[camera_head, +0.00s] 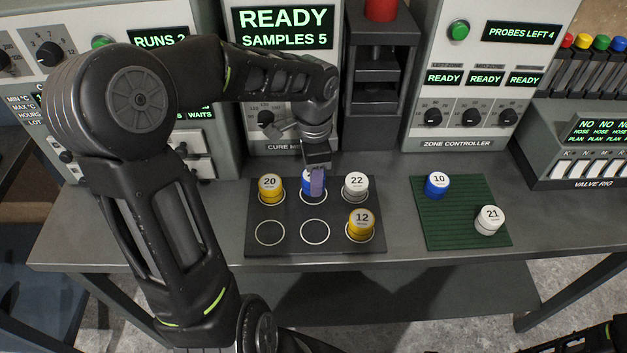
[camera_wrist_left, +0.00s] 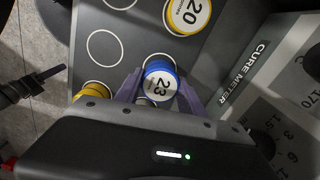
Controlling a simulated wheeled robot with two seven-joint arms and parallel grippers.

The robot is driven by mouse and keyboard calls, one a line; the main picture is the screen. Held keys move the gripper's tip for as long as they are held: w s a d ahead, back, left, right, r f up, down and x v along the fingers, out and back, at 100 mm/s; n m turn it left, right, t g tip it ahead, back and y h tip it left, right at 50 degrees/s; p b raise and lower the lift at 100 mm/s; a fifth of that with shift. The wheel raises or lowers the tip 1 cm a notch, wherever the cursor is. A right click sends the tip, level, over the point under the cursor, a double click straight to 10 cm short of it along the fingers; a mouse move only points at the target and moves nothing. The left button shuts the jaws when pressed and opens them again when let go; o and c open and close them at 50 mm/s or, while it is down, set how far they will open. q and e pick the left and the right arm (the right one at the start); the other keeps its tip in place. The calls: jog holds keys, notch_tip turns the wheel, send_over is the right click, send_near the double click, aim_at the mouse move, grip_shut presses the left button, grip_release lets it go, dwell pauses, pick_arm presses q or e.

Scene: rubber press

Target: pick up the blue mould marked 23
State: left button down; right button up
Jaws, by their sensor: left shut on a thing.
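The blue mould marked 23 (camera_wrist_left: 160,82) has a white top and sits between the two purple fingers of my left gripper (camera_wrist_left: 160,92) in the left wrist view. The fingers are shut on its sides. In the head view my left gripper (camera_head: 315,182) comes down over the back middle place of the dark tray (camera_head: 283,246) and partly hides the blue mould (camera_head: 306,184). I cannot tell whether the mould is clear of the tray. A dark part that looks like my right gripper (camera_wrist_left: 28,86) shows small at the left of the wrist view.
On the tray stand yellow moulds 20 (camera_head: 270,188) and 12 (camera_head: 361,224) and white mould 22 (camera_head: 355,186); two front rings are empty. A green mat (camera_head: 445,225) holds blue mould 10 (camera_head: 436,185) and white mould 21 (camera_head: 489,220). Machines line the back.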

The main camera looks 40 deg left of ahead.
pick_arm(q)
notch_tip(320, 180, up, 8)
jog(key=shift+f+b, duration=0.1)
jog(key=shift+b, duration=0.2)
dwell(0.5)
